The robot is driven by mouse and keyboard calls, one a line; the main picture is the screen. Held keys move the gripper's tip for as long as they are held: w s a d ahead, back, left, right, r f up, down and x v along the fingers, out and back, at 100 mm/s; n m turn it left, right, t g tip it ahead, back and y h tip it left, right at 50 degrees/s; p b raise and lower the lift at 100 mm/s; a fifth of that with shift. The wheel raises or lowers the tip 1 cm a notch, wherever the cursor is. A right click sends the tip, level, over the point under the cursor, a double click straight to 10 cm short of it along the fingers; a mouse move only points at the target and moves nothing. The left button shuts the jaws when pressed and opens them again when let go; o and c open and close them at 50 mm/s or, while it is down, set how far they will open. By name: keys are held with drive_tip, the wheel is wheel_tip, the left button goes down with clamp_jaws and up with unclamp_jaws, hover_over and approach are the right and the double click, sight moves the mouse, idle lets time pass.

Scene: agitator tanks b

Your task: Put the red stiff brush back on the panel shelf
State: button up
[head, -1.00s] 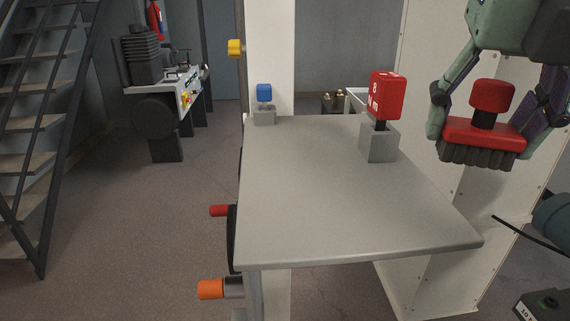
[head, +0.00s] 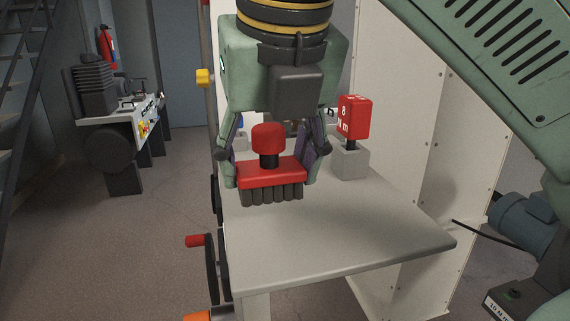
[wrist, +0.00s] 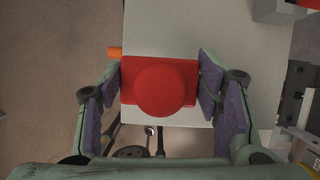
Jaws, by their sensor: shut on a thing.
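The red stiff brush (head: 270,172) has a round red knob, a flat red body and dark bristles pointing down. My gripper (head: 270,165) is shut on the ends of its body, one finger on each side. The brush is upright, in front of and apparently above the left part of the grey shelf (head: 330,235); the exact height gap is hard to tell. In the wrist view the brush (wrist: 160,88) sits between the purple finger pads, with the pale shelf (wrist: 210,30) beneath its far side. The bristles are hidden there.
A red block marked "8 N m" (head: 354,117) stands in a grey holder (head: 349,160) at the shelf's back right. A white panel (head: 440,120) rises on the right. Red (head: 195,241) and yellow (head: 203,77) handles lie along the left edge. The shelf's front right is bare.

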drive_tip(key=w, duration=0.7)
drive_tip(key=w+f, duration=0.1)
drive_tip(key=w, duration=0.3)
drive_tip(key=shift+w+d, duration=0.1)
drive_tip(key=shift+d, duration=0.1)
drive_tip(key=x, duration=0.2)
drive_tip(key=b+x, duration=0.1)
drive_tip(key=shift+d+f, duration=0.3)
drive_tip(key=shift+f, duration=0.1)
drive_tip(key=shift+f, duration=0.1)
drive_tip(key=o, duration=1.4)
drive_tip(key=shift+f, duration=0.1)
drive_tip(key=shift+v, duration=3.95)
